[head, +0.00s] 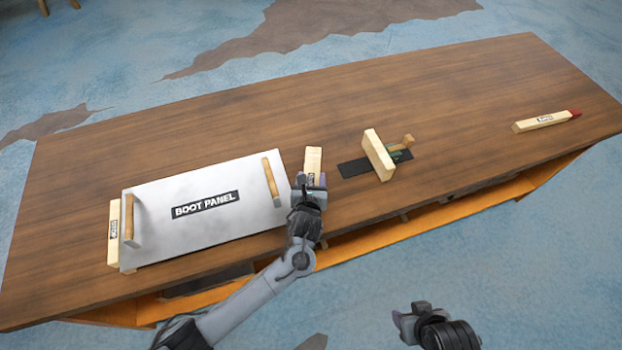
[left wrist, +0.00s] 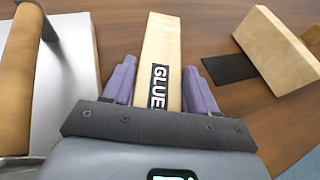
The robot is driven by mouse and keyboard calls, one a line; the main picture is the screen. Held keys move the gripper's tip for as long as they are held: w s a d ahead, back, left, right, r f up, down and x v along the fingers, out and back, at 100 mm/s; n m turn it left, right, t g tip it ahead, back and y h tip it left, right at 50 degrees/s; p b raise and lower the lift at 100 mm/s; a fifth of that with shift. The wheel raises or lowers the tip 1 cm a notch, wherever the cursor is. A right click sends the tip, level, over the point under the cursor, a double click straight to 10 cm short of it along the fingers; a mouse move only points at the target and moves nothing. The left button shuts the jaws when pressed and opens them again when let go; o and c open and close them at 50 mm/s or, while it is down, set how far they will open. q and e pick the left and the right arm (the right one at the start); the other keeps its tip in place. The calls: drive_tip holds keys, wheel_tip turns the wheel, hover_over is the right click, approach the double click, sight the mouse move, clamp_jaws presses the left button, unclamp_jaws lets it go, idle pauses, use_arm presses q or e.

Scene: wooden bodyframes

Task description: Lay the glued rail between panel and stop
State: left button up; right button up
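The white boot panel (head: 180,185) lies at the table's left, with a wooden handle at each end. The wooden stop block (head: 378,154) stands to its right on a black strip (head: 352,169). Between them is a pale rail (head: 313,158), whose label reads "GLUE" in the left wrist view (left wrist: 160,45). My left gripper (head: 309,188) is at the rail's near end. Whether the rail touches the table is unclear. My right gripper (head: 410,318) is off the table's front; its finger gap is unclear.
Another labelled pale rail (head: 113,232) lies along the panel's left edge. A pale bar with a red end (head: 543,121) lies at the far right. A small wooden piece (head: 407,141) sits behind the stop block.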

use_arm(q)
drive_tip(key=o, duration=0.4)
